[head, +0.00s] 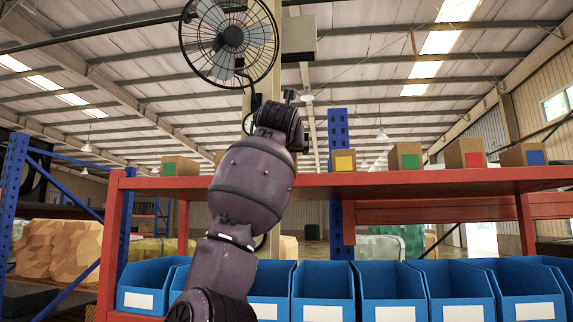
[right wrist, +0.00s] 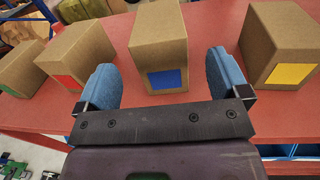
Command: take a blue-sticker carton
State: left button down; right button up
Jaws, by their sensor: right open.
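A brown carton with a blue sticker (right wrist: 167,45) stands on the red shelf in the right wrist view. My right gripper (right wrist: 162,66) is open, with one blue finger at each side of this carton's near part. Gaps show between the carton and both fingers, so it is not gripped. In the head view my right arm rises in front of the shelf and hides the gripper's fingers and that carton. Another blue-sticker carton (head: 525,155) stands at the far right of the shelf in the head view. My left gripper is not in view.
Red-sticker (right wrist: 80,58) and green-sticker (right wrist: 18,72) cartons stand left of the blue one, a yellow-sticker carton (right wrist: 283,45) right. The red shelf (head: 420,183) carries more cartons. Blue bins (head: 392,285) line up below it.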

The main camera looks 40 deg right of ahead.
jog(key=p+x, duration=0.2)
jog(key=x, duration=0.2)
jog(key=shift+d, duration=0.1)
jog(key=shift+w+d, duration=0.3)
jog(key=shift+w, duration=0.05)
jog(key=shift+c, duration=0.6)
jog(key=c, duration=0.9)
